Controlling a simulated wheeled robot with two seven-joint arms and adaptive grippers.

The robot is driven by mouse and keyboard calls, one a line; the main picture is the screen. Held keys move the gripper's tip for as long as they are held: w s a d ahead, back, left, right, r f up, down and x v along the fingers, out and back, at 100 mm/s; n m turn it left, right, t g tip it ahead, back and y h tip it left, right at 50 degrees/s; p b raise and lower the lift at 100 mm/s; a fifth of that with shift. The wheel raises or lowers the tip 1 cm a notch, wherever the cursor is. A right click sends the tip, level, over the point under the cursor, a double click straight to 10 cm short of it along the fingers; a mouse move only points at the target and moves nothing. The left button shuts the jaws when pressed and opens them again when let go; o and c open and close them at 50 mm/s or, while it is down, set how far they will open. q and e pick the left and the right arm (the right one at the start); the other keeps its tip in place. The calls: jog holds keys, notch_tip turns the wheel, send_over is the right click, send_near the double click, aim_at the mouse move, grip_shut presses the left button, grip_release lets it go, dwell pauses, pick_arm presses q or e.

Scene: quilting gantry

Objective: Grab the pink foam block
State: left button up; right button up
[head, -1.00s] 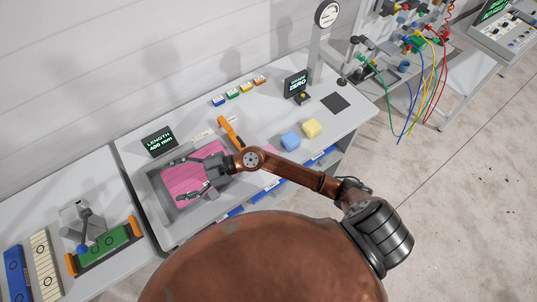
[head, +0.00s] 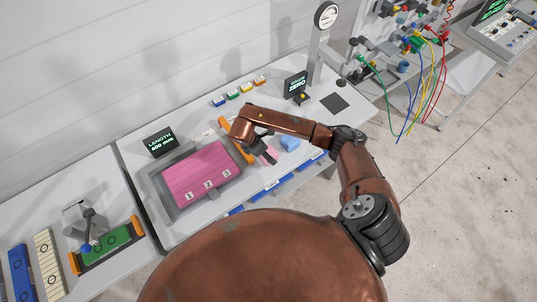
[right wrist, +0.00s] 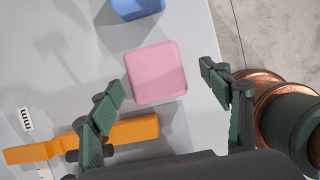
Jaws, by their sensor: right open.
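The pink foam block (right wrist: 156,73) lies on the grey table. In the right wrist view it sits between and slightly beyond the open fingers of my right gripper (right wrist: 161,82), with a gap on both sides. In the head view only a small part of the pink block (head: 271,151) shows beside my right gripper (head: 262,158), with the arm covering some of it. My right gripper is empty and points down over the table. My left gripper is not in view.
A blue block (right wrist: 137,7) is just beyond the pink one; it also shows in the head view (head: 290,143). An orange bar tool (right wrist: 130,132) lies near the left finger. A grey tray (head: 157,193) holds a large pink piece (head: 200,174) marked 1, 2, 3.

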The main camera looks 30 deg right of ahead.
jog(key=shift+w+p+x, duration=0.1)
jog(key=shift+p+x, duration=0.2)
jog(key=shift+x, duration=0.8)
jog(key=shift+w+p+x, duration=0.15)
jog(key=shift+p+x, duration=0.15)
jog(key=shift+x, duration=0.75)
jog(key=shift+a, duration=0.15)
jog(key=c, duration=0.8)
